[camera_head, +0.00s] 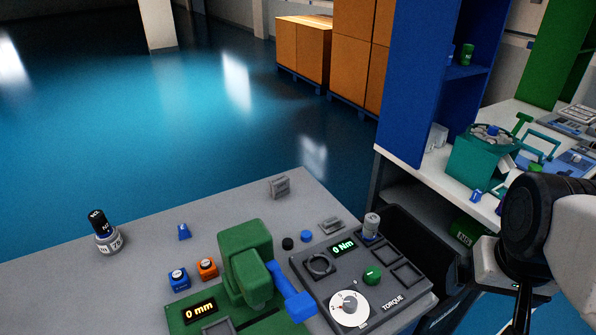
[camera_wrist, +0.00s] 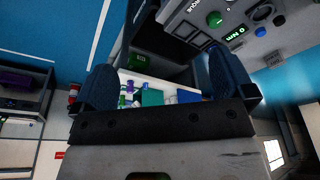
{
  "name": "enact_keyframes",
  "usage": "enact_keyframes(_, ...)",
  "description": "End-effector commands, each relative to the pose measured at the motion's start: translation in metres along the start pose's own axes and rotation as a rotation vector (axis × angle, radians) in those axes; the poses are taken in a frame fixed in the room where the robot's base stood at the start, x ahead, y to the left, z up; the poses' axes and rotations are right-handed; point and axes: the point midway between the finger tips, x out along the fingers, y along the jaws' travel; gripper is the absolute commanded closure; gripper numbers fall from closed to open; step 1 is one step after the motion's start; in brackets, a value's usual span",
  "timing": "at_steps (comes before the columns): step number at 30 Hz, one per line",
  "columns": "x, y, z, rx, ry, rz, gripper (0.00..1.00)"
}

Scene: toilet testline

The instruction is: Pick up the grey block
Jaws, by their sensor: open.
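A small grey block (camera_head: 279,187) stands on the grey table near its far edge, in the head view. A second flat grey piece (camera_head: 330,226) lies nearer, just behind the torque device; I cannot tell which one the task means. My gripper (camera_wrist: 163,82) shows in the wrist view with its two dark blue fingers wide apart and nothing between them. In the head view my arm is at the right edge, well to the right of both grey pieces, and the fingertips are not clear.
The torque device (camera_head: 386,303) and a green press-like device (camera_head: 246,258) stand on the table (camera_head: 70,285). Orange (camera_head: 207,268) and blue (camera_head: 178,278) button boxes, a blue piece (camera_head: 184,232) and a black-topped bottle (camera_head: 103,232) stand left. A blue shelf (camera_head: 415,80) rises behind right.

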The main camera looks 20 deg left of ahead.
Motion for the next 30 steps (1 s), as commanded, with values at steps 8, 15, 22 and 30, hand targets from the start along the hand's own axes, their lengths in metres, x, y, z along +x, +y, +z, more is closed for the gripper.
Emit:
enact_keyframes(8, 0.002, -0.008, -0.009, 0.024, -0.005, -0.034, 0.00)
enact_keyframes(15, 0.010, -0.047, -0.050, 0.145, -0.035, -0.182, 0.00)
enact_keyframes(22, 0.026, -0.108, -0.113, 0.349, -0.099, -0.392, 0.00)
enact_keyframes(30, 0.053, -0.184, -0.189, 0.623, -0.204, -0.613, 0.00)
